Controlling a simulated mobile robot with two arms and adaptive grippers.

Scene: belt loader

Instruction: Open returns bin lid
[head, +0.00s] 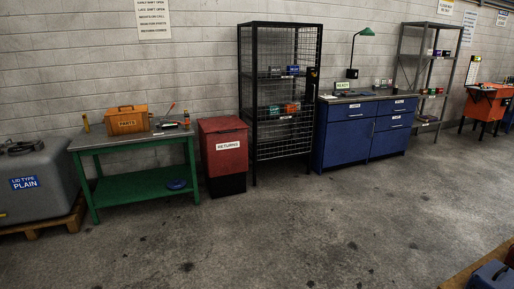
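The returns bin (226,168) is a red box with a white RETURNS label on its front and a darker lower part. It stands on the floor against the back wall, left of centre in the head view. Its red lid (221,124) lies across the top and looks closed. Neither of my grippers is in the head view, and nothing touches the bin's lid from the front.
A green table (140,140) with an orange PARTS box (127,120) stands left of the bin. A black mesh cage (281,150) stands close on its right, then a blue cabinet (345,140). The concrete floor in front is clear.

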